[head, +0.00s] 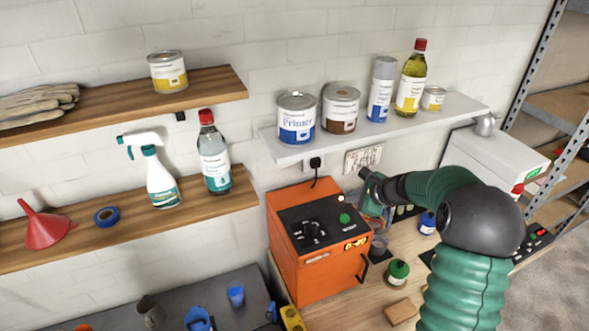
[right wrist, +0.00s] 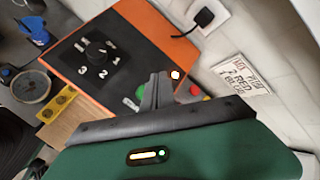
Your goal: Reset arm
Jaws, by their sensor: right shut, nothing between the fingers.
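My right arm (head: 462,235) comes up from the lower right of the head view and bends over the workbench. Its gripper (head: 368,185) is beside the right edge of the orange machine (head: 310,275). In the right wrist view the fingers (right wrist: 157,88) are together with nothing between them. They appear over the machine's black top panel, in front of a green button (right wrist: 131,97). Whether they touch it cannot be told. The panel also has a black numbered dial (right wrist: 97,54). My left gripper is not in view.
A white shelf (head: 270,148) with cans and bottles hangs above the machine. Wooden shelves (head: 235,85) are at left.

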